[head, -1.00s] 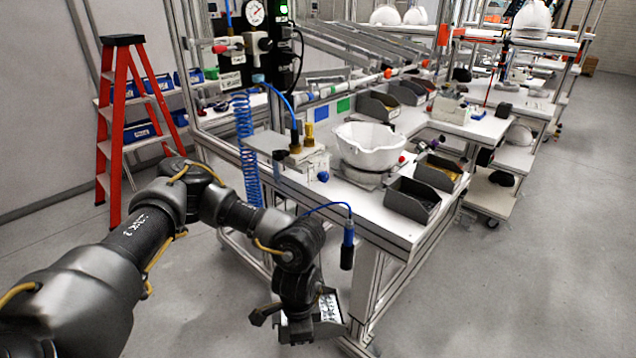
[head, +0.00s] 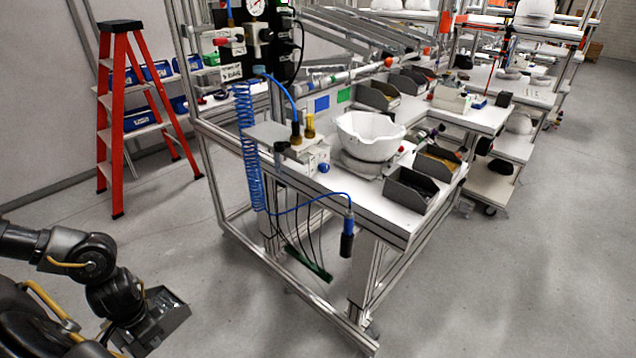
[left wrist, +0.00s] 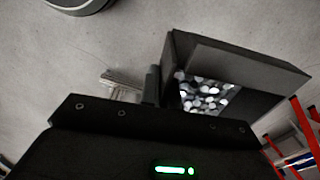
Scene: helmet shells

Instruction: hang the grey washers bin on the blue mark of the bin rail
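The grey washers bin (head: 172,318) is at the lower left of the head view, tilted, away from the bench. In the left wrist view the bin (left wrist: 250,66) shows shiny washers inside. My left gripper (head: 142,325) is at the bin's near side, and in the left wrist view its finger (left wrist: 152,86) meets the bin wall; it appears shut on that wall. The blue mark (head: 321,104) is at the back of the bench, left of a green mark (head: 344,95), well away from the gripper. My right gripper is out of view.
The bench (head: 388,220) carries a white helmet shell (head: 368,137) and several dark bins, two at its front right (head: 409,190). A blue coiled hose (head: 249,150) and a hanging blue tool (head: 347,237) are at its left end. A red ladder (head: 118,120) stands left. Floor between is clear.

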